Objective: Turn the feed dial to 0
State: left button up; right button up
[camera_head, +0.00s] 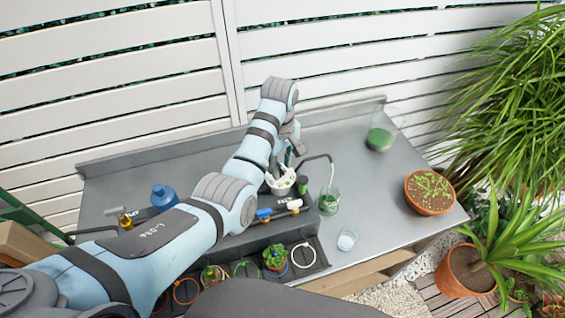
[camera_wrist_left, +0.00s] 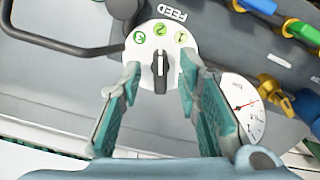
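The feed dial (camera_wrist_left: 145,60) is a white disc with a black knob and green circled marks, which appear turned in the left wrist view. The knob's white line runs upright toward the middle mark; I cannot read the marks surely. In the head view the dial (camera_head: 280,185) is partly hidden by my gripper. My left gripper (camera_head: 284,163) is over it. In the left wrist view its teal-lined fingers (camera_wrist_left: 160,82) are open, one on each side of the knob, with gaps; contact with the knob is not visible. My right gripper is out of view.
A gauge with a red needle (camera_wrist_left: 243,105) is close beside one finger. Blue (camera_head: 263,214) and orange (camera_head: 294,205) valves sit near the dial. A bent pipe (camera_head: 318,157) leads to a glass beaker (camera_head: 329,201).

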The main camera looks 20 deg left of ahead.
pick_arm(q)
grip_shut()
jog(key=shift+m, duration=0.4)
jog(key=m, duration=0.2)
jog(key=shift+m, duration=0.4)
jog(key=m, duration=0.9)
jog(key=shift+w, duration=0.1)
jog(key=shift+m, duration=1.6)
